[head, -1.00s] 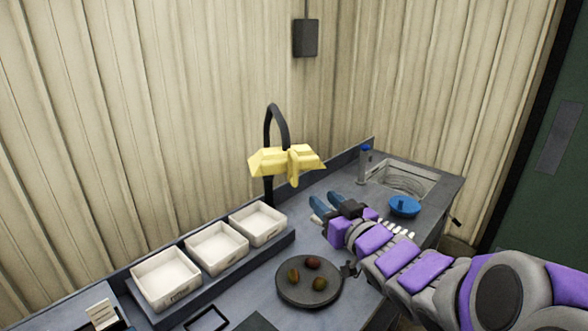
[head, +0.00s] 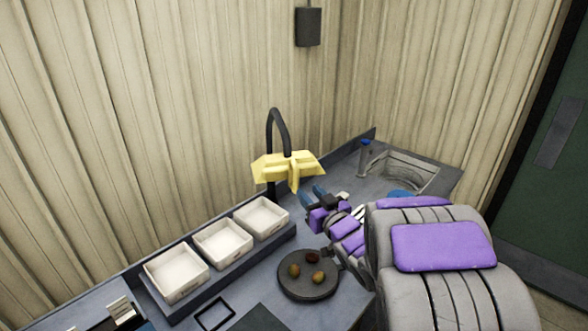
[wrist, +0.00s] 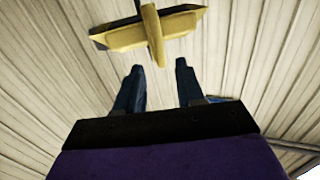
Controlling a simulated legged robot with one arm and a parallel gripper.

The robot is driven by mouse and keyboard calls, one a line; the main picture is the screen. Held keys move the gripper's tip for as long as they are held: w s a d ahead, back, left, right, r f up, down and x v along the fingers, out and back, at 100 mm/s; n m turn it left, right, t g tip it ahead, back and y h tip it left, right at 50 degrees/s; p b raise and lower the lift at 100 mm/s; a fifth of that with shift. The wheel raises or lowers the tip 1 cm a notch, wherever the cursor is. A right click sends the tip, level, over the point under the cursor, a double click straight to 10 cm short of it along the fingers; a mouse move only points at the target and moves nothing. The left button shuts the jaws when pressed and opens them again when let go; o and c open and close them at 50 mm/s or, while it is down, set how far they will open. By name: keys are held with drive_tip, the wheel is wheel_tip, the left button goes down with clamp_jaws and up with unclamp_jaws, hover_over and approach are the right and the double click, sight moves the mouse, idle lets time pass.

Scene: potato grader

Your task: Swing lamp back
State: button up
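The lamp has a yellow winged shade (head: 288,167) on a black curved neck (head: 279,125) that rises from the back of the counter, behind the trays. My gripper (head: 313,194) is just below and to the right of the shade in the head view. In the wrist view the two blue fingers of my gripper (wrist: 157,85) stand apart with nothing between them. The yellow shade (wrist: 150,30) shows beyond and above the fingertips, apart from them. The lamp's base is partly hidden behind the trays.
Three white trays (head: 222,243) stand in a row on a raised ledge at left. A round dark plate (head: 308,288) with three potatoes lies in front of my arm. A sink (head: 408,172) with a blue tap is at right. A dark box (head: 308,27) hangs on the wall.

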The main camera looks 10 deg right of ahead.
sight(297, 179)
drive_tip(key=x, duration=0.8)
drive_tip(key=shift+w+a, duration=0.4)
drive_tip(key=shift+w, duration=0.15)
drive_tip(key=shift+d, duration=0.4)
drive_tip(key=shift+c, duration=1)
drive_tip(key=shift+a, duration=0.15)
clamp_jaws()
